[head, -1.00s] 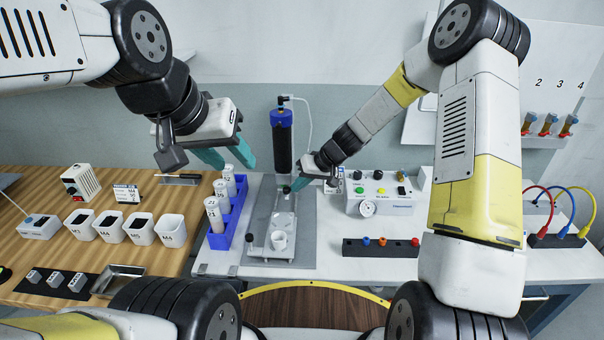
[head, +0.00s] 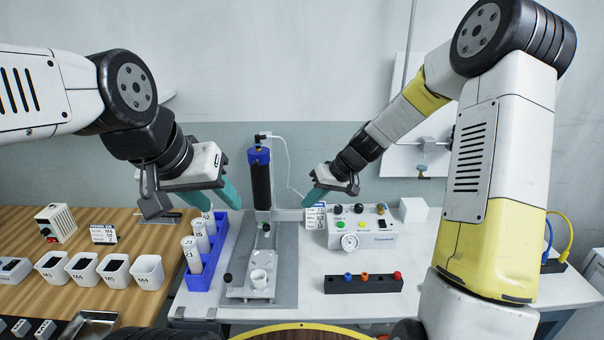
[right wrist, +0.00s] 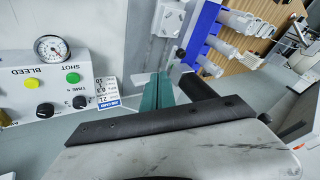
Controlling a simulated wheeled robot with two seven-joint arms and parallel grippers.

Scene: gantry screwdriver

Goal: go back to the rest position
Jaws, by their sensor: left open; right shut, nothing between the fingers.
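My left gripper (head: 215,203) hangs above the blue rack at the left of the white table, with its teal fingers spread apart and nothing between them. My right gripper (head: 312,197) is up beside the black screwdriver column, to its right and above the control box. Its teal fingers are together and empty; the right wrist view shows them side by side (right wrist: 157,90). The screwdriver gantry (head: 261,185), a black cylinder with a blue cap, stands upright over a grey base plate (head: 285,270).
The control box (head: 361,230) with gauge and buttons stands right of the gantry. The blue rack (head: 203,272) holds several white tubes. White bins (head: 115,270) line the wooden table. A black strip (head: 363,284) with coloured plugs lies in front of the box.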

